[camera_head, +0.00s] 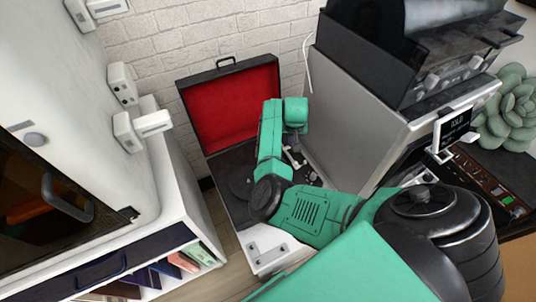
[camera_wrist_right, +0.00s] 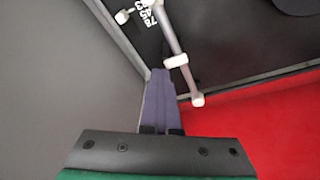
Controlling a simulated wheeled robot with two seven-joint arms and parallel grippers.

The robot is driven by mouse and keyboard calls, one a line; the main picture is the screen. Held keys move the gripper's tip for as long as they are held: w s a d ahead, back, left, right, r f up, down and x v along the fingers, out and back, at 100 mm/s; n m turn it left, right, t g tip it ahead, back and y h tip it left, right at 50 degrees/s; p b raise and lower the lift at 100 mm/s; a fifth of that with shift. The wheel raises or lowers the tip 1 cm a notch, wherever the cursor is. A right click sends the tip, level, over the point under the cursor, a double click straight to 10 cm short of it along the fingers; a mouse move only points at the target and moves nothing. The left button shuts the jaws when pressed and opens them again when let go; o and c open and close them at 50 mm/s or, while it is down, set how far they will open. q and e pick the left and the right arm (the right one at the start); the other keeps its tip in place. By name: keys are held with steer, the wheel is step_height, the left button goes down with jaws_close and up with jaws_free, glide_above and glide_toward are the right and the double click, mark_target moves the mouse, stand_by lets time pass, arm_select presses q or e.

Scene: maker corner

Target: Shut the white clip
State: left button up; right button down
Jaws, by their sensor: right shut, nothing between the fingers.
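A small white clip-like piece (camera_wrist_right: 176,61) sits around a silver rod (camera_wrist_right: 168,35) on the record player in the right wrist view. I cannot tell whether it is open or shut. My right gripper (camera_wrist_right: 160,76) is shut and empty. Its fingertips lie beside the rod, just left of the white piece; I cannot tell whether they touch it. In the head view my green right arm reaches into the open record player case (camera_head: 240,228), with its wrist bent down over the deck. The fingertips and the white piece are hard to make out there. My left gripper is not in view.
The case's red-lined lid (camera_head: 232,105) stands open at the back. A grey box-shaped machine (camera_head: 350,135) rises close on the right. A white cabinet (camera_head: 70,110) with white blocks (camera_head: 122,84) stands on the left. A brick wall is behind.

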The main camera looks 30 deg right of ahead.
steer(key=r+p, duration=0.1)
steer(key=a+r+p, duration=0.1)
steer(key=r, duration=0.1)
steer(key=a+r+p, duration=0.1)
steer(key=shift+w+a+r+p, duration=0.15)
steer(key=shift+a+r+p, duration=0.1)
steer(key=shift+r+p, duration=0.05)
steer(key=shift+a+r+p, duration=0.1)
steer(key=shift+r+p, duration=0.2)
steer(key=shift+r, duration=0.05)
steer(key=shift+r+p, duration=0.35)
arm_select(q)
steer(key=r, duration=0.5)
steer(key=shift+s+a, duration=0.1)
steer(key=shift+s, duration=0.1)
arm_select(e)
steer(key=shift+f, duration=0.2)
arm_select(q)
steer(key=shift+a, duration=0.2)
